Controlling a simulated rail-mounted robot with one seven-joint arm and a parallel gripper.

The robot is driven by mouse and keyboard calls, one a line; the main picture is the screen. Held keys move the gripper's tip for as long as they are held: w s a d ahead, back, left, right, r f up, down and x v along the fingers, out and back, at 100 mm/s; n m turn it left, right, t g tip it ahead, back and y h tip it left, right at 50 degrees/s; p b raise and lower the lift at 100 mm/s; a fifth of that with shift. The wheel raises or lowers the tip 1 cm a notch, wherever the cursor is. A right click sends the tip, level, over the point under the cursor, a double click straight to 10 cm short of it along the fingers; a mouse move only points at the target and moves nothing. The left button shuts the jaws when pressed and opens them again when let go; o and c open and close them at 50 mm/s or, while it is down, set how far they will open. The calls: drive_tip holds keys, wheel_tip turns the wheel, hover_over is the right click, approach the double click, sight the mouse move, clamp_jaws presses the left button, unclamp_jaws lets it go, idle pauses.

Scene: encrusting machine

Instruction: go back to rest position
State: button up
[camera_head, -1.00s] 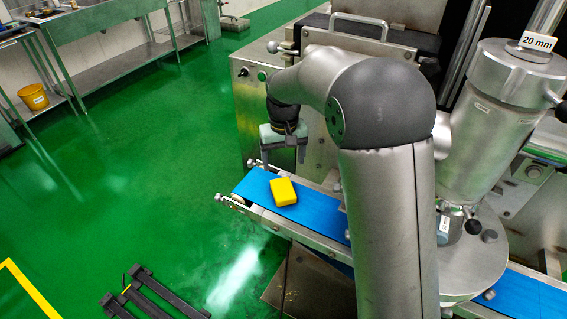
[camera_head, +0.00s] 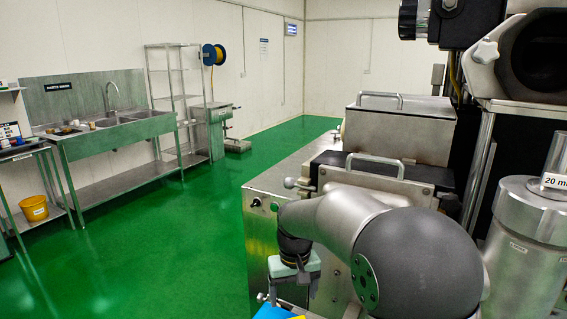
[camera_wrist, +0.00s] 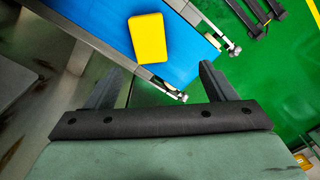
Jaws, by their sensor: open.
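My gripper (camera_head: 291,284) hangs at the end of my bent arm in the head view, beside the steel machine (camera_head: 262,232) and above the end of the blue conveyor belt (camera_head: 270,312). In the wrist view my gripper (camera_wrist: 158,68) has its two dark fingers wide apart with nothing between them. A yellow block (camera_wrist: 148,38) lies on the blue belt (camera_wrist: 185,55), beyond the fingers and apart from them. In the head view only a sliver of the block shows at the bottom edge.
The machine's steel housing and handled covers (camera_head: 398,125) stand close behind and right of my arm. A steel cylinder labelled 20 mm (camera_head: 530,235) is at the right. Green floor (camera_head: 200,250) lies open to the left, before a sink bench (camera_head: 120,135) and yellow bucket (camera_head: 34,208).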

drive_tip(key=s+d+m, duration=0.1)
drive_tip(key=s+d, duration=0.4)
drive_tip(key=s, duration=0.7)
drive_tip(key=s+d+m, duration=0.1)
drive_tip(key=s+d, duration=0.5)
drive_tip(key=s, duration=0.6)
drive_tip(key=shift+s+d, duration=0.15)
drive_tip(key=shift+s, duration=0.15)
drive_tip(key=shift+r, duration=0.1)
